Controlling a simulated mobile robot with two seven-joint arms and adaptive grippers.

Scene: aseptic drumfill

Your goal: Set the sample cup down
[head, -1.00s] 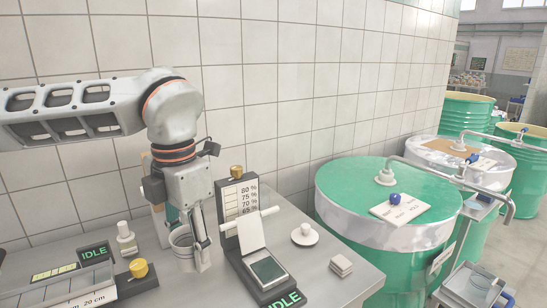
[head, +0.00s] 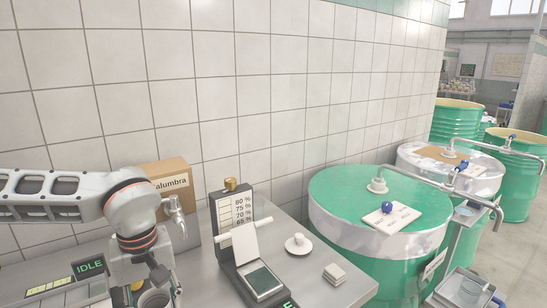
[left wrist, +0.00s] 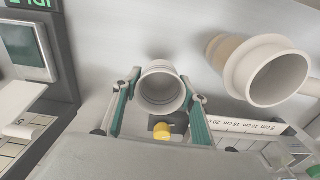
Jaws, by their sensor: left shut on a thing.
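The sample cup (left wrist: 160,88), a light grey cup with a ribbed rim, sits between the two fingers of my left gripper (left wrist: 162,92) in the left wrist view, and the gripper is shut on it. I look down into its open mouth; its base is hidden, so I cannot tell whether it touches the worktop. In the head view my left gripper (head: 152,292) is low at the bottom edge, and the cup (head: 154,299) shows only in part there. My right gripper is not in view.
A box with a tap (head: 172,180) stands behind my left arm. A percent-scale instrument (head: 233,222) stands to its right, then a small white lidded piece on a saucer (head: 298,244) and stacked pads (head: 334,274). In the wrist view a wide-rimmed pale vessel (left wrist: 240,62) and a ruler (left wrist: 240,126) are close.

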